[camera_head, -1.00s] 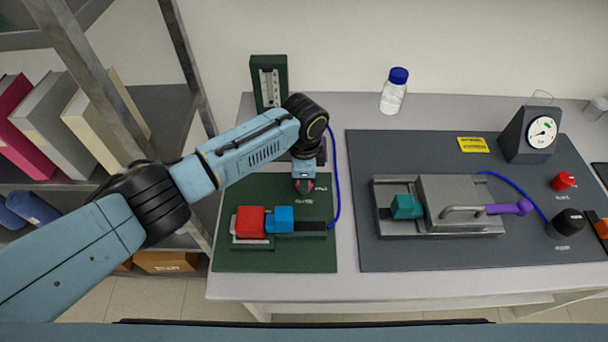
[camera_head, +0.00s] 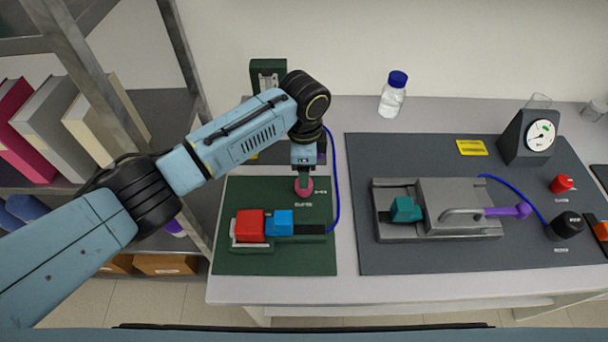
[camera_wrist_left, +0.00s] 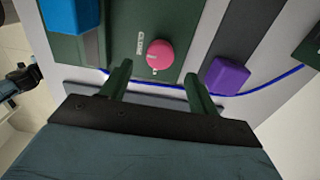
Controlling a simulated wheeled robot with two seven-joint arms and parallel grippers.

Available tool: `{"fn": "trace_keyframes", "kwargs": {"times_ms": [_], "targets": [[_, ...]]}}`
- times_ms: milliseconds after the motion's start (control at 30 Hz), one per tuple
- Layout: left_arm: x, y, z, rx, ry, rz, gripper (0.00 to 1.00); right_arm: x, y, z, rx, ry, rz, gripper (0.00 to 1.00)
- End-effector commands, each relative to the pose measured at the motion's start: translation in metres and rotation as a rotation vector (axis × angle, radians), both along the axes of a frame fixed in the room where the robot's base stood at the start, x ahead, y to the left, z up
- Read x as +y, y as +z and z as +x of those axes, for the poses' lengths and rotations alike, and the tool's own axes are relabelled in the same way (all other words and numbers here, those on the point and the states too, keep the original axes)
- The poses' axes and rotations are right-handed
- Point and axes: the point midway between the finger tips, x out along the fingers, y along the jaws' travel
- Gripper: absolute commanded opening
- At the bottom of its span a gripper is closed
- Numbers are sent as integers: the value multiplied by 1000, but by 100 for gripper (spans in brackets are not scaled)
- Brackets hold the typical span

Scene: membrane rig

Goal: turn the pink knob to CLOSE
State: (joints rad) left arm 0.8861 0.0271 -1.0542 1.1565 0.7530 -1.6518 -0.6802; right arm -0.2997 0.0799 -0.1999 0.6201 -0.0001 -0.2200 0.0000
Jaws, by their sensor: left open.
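The pink knob (camera_head: 304,187) is on the green board (camera_head: 275,262), behind the blue block (camera_head: 279,222). In the left wrist view the round pink knob (camera_wrist_left: 161,55) sits beside a CLOSE label (camera_wrist_left: 139,42), with a small white mark on its near side. My left gripper (camera_head: 304,178) is above and slightly behind the knob in the head view. In the left wrist view the left gripper (camera_wrist_left: 160,85) is open and empty, its fingers apart, with the knob ahead of the gap between them. Contact with the knob is not visible. My right gripper is not in view.
A red block (camera_head: 250,224) adjoins the blue block. A purple block (camera_wrist_left: 227,75) and a blue tube (camera_head: 337,190) lie near the knob. A grey mat (camera_head: 400,258) with a metal device (camera_head: 460,190) lies to the right. A blue-capped bottle (camera_head: 393,95) stands behind.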

Motion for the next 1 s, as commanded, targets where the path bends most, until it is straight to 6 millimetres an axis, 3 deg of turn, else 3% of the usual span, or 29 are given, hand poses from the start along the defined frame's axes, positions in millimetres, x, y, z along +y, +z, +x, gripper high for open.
{"fn": "trace_keyframes", "kwargs": {"times_ms": [200, 400, 1000], "targets": [[0, 48, 1, -3, -1, -2, 61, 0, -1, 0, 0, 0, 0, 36], [0, 72, 0, -1, -1, -1, 61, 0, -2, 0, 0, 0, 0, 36], [0, 77, 0, 0, -1, -1, 61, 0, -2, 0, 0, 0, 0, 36]]}}
